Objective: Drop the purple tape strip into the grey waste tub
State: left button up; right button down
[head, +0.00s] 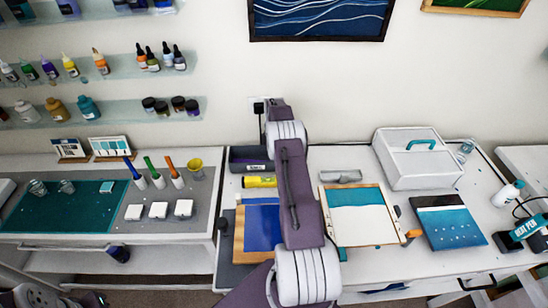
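A dark grey open tub (237,166) with a pale label stands at the back of the white worktop, just left of my arm. It looks like the waste tub; its right side is partly hidden by the arm and I cannot see its contents. I cannot make out the purple tape strip. One of my arms rises from the bottom centre and reaches over the worktop to the back wall, its far end just above and right of the tub. No gripper fingers show; any at that end are hidden behind the wrist.
A yellow tube (258,182) lies in front of the tub. A blue panel (261,228), a teal-and-white framed panel (362,223) and a dark-and-teal panel (448,222) lie on the worktop. A white lidded box (408,168) stands back right. Left table holds bottles and cups.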

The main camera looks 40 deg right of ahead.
jog(key=c, duration=1.4)
grip_release()
jog(key=shift+o, duration=1.1)
jog(key=shift+f, duration=0.1)
jog(key=shift+o, duration=0.7)
jog(key=shift+a, duration=0.1)
jog(key=shift+c, duration=0.4)
